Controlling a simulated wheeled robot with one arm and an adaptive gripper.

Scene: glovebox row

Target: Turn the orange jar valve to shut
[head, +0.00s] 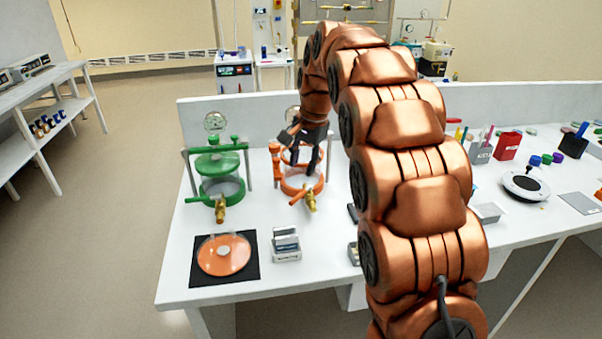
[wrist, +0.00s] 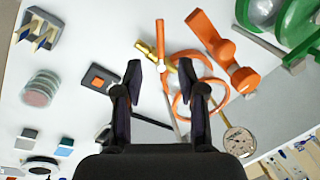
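The orange jar (head: 300,183) stands on the white bench, with its orange rings also showing in the wrist view (wrist: 198,96). Its valve (head: 310,203) is a brass fitting low on the front, with a thin orange lever (wrist: 160,38) that shows in the wrist view. My gripper (wrist: 160,78) is open there, its dark fingers apart, with the valve lying between and beyond the fingertips and nothing held. In the head view my gripper (head: 318,160) is over the orange jar and hides part of it. I cannot tell if the fingers touch the jar.
A similar green jar (head: 220,170) stands to the left, with a round gauge behind it. An orange disc (head: 226,254) lies on a black mat (head: 252,275) at the front left. A small card holder (head: 286,247) stands in front of the orange jar. My arm hides the bench's middle.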

